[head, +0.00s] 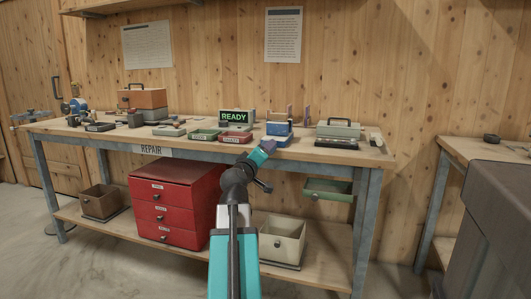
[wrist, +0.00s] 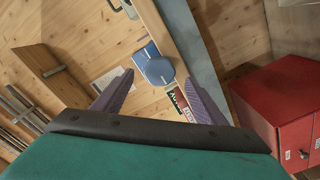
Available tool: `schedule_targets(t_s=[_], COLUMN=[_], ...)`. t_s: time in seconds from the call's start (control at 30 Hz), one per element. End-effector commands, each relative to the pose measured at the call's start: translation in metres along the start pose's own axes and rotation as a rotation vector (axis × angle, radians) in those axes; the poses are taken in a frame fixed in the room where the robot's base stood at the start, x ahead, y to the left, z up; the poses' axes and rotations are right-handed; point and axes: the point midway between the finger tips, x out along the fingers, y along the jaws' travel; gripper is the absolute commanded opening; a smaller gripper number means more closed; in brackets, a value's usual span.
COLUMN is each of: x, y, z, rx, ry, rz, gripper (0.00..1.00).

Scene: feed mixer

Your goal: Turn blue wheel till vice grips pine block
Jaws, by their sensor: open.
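The blue wheel (wrist: 158,71) shows in the wrist view as a round blue disc beyond my fingertips, with a blue body (wrist: 146,51) beside it. In the head view this blue unit (head: 279,128) sits at the bench's front edge, right of the middle. I cannot make out the vice's jaws. A small tan upright piece (head: 290,112) stands behind the unit; I cannot tell whether it is the pine block or is gripped. My gripper (head: 268,147) is open and empty, its purple fingers pointing at the wheel. The wheel appears between the fingertips (wrist: 159,78), apparently apart from them.
A green READY display (head: 233,116) and green and red trays (head: 235,137) stand left of the blue unit. A grey-green case (head: 338,129) stands to its right. A green drawer (head: 328,190) juts out below the bench top. Red drawers (head: 175,205) stand on the lower shelf.

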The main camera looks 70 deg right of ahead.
Motion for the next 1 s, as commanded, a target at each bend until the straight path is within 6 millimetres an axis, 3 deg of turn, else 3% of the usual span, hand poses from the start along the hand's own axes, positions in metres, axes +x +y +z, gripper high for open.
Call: schedule_targets(t_s=[0.53,1.0], x=[-0.06,-0.076], y=[0.0,-0.002], z=[0.001,0.002], rx=[0.0,0.001], ry=[0.001,-0.002], rz=[-0.002,0.001], gripper=[0.66,0.66])
